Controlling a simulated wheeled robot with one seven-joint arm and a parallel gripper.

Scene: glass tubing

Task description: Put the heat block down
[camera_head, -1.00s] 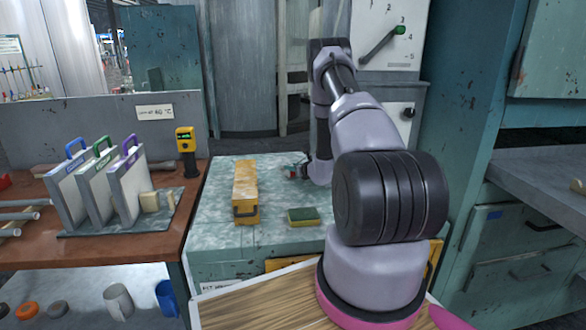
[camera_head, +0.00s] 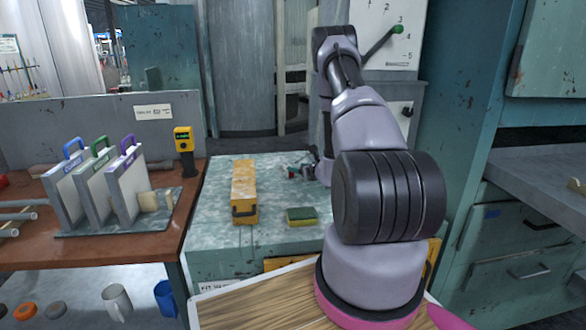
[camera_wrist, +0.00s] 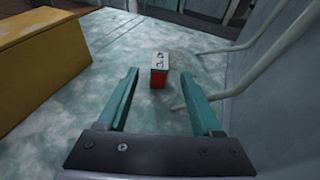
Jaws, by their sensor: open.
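The heat block seems to be the small block (camera_wrist: 159,68) with a pale top, dark marks and a red front. It stands upright on the worn teal bench top (camera_head: 270,185). My gripper (camera_wrist: 159,76) is open in the wrist view, its teal fingers apart to the left and right of the block's near side. The block lies at or just beyond the fingertips, with a gap on each side. In the head view only a little red and dark detail (camera_head: 293,169) shows by my gripper. My arm hides much of that area.
A long yellow box (camera_head: 244,190) lies left on the bench, also in the wrist view (camera_wrist: 38,62). A green-and-yellow sponge (camera_head: 302,216) lies in front. Pale bent rods (camera_wrist: 245,92) run to the right of the block. Open bench lies between box and block.

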